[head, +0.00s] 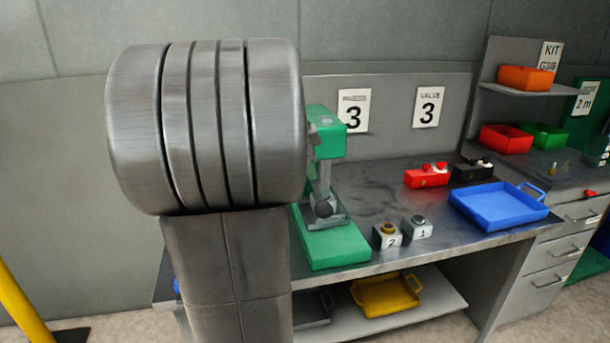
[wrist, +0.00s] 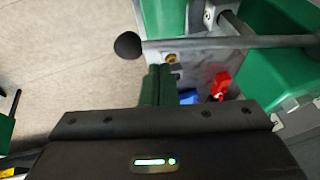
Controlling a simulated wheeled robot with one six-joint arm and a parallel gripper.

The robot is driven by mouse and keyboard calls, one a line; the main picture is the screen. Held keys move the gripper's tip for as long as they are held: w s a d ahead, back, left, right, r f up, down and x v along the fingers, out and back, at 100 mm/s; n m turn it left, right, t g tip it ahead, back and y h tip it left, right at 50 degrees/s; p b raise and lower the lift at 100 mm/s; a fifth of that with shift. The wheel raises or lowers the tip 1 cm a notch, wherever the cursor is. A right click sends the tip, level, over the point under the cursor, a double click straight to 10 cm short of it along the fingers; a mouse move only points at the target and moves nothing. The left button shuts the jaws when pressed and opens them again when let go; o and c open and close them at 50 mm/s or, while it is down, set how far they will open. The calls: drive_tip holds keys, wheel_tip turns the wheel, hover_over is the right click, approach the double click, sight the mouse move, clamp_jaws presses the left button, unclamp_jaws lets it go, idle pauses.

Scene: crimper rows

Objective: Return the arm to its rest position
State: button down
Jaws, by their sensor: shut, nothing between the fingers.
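In the wrist view, my gripper (wrist: 158,72) shows as a dark body with two dark green fingers pressed together. Nothing is between them. In the head view my large grey arm links fill the left and centre and hide the gripper. The green crimper press (head: 335,245) stands on the bench just right of my arm, partly covered by it. In the wrist view its lever with a black ball knob (wrist: 128,45) crosses close to the fingertips. I cannot tell whether they touch.
A yellow tray (head: 386,296) sits on the lower shelf. A yellow post (head: 18,305) stands at the far left.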

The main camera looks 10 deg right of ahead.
drive_tip(key=v, duration=0.8)
drive_tip(key=shift+w+r, duration=0.2)
drive_tip(key=shift+r, duration=0.2)
drive_tip(key=shift+d+f, duration=0.1)
